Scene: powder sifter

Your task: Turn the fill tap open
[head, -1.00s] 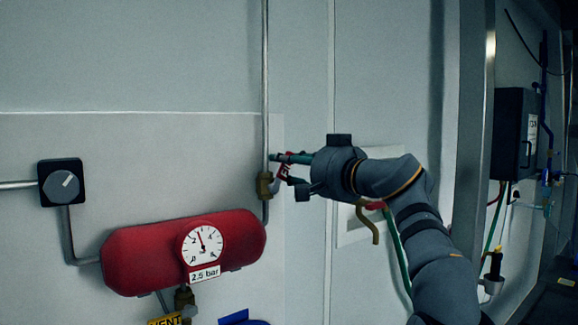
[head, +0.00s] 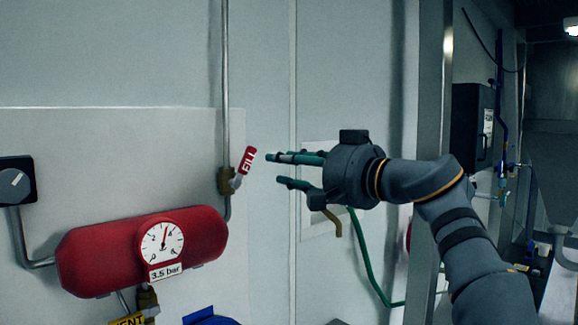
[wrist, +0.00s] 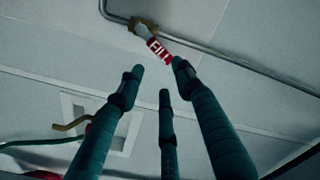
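The fill tap has a red lever marked FILL (head: 248,160) on a brass body (head: 226,181) fitted to a vertical pipe. The lever tilts up and to the right of the body. My gripper (head: 272,170) is just right of the lever, its dark green fingers spread and pointing left, with nothing between them. In the wrist view the red lever (wrist: 158,50) lies beyond the fingertips (wrist: 158,70), its end close to the right fingertip. I cannot tell whether that finger touches it.
A red tank (head: 95,255) with a round gauge (head: 162,242) labelled 3.5 bar is below left of the tap. A black knob box (head: 17,181) is at the far left. A yellow VENT label (head: 127,320) shows at the bottom.

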